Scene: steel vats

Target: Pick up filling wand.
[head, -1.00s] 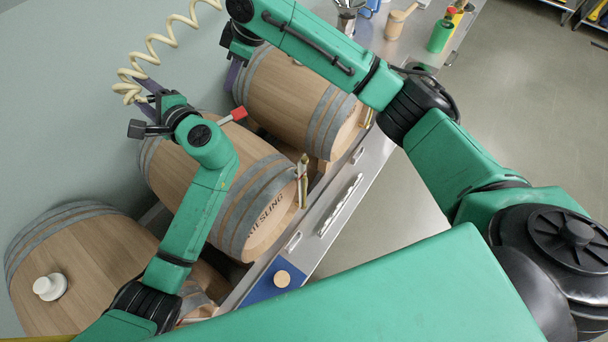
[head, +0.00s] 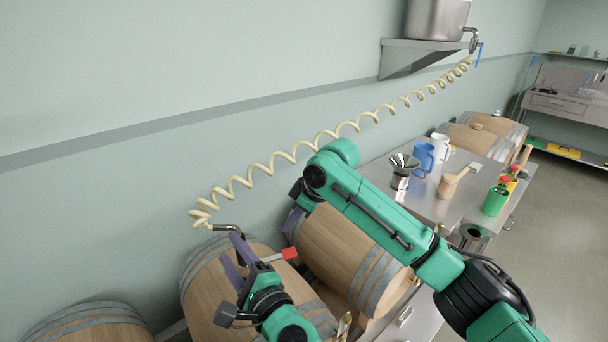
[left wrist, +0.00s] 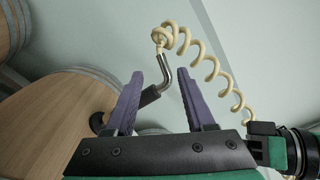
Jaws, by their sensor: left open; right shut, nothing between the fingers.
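The filling wand (head: 230,228) is a bent silver tube with a black grip, on the end of a cream coiled hose (head: 290,156). It is above a wooden barrel by the wall. My left gripper (head: 229,247) is open at the wand, its purple fingers pointing toward the wall. In the left wrist view the wand (left wrist: 165,72) shows between the open fingers (left wrist: 160,82), its black grip partly behind the left finger. Contact cannot be told. A red-ended rod (head: 288,254) shows beside the left gripper. My right gripper (head: 293,220) is shut above another barrel, partly hidden by its arm.
The near barrel (head: 207,290) lies under my left gripper, and another barrel (head: 335,255) is to its right. A steel table (head: 430,200) holds a blue jug (head: 424,158), a mallet (head: 450,185) and a green bottle (head: 495,200). A steel vat (head: 437,18) stands on a wall shelf.

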